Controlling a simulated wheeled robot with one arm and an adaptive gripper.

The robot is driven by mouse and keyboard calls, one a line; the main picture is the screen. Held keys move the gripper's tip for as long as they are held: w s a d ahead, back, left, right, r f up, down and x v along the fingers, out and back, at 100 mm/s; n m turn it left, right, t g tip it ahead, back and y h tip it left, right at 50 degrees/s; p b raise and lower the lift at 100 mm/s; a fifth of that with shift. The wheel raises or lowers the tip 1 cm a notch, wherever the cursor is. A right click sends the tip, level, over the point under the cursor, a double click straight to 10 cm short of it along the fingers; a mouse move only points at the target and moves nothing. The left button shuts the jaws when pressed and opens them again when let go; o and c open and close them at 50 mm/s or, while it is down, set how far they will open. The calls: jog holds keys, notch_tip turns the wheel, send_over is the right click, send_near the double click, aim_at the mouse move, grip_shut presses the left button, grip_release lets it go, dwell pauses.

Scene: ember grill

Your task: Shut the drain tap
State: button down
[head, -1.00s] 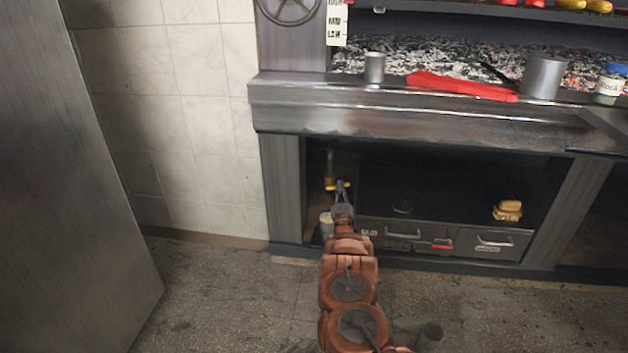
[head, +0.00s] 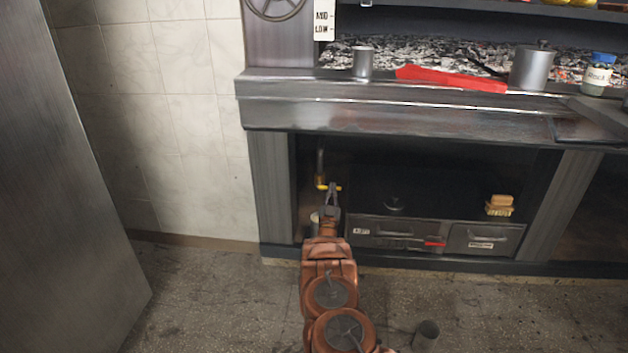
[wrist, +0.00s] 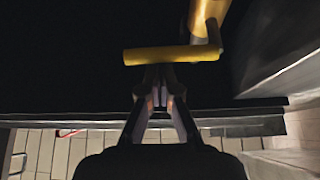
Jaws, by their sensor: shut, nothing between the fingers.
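The drain tap has a yellow lever handle (wrist: 170,55) and a brass body (wrist: 206,18). In the wrist view the lever lies crosswise, roughly level in the picture, just beyond my fingertips. In the head view the yellow tap (head: 322,185) hangs on a vertical pipe (head: 320,160) inside the left of the dark opening under the grill. My gripper (head: 332,186) is shut and empty, its tips at or very near the lever; it also shows in the wrist view (wrist: 158,72). I cannot tell whether the tips touch the lever.
A pale-topped can (head: 315,218) stands below the tap, partly hidden by my arm. Drawers (head: 400,232) sit to the right, with a brush (head: 499,205) above them. The left post (head: 270,190) and the counter edge (head: 400,115) bound the opening.

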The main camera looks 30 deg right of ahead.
notch_tip(320, 180, up, 4)
jog(key=p, duration=0.3)
jog(key=p+v, duration=0.2)
jog(key=v, duration=0.8)
jog(key=shift+s+a, duration=0.2)
jog(key=shift+s, duration=0.2)
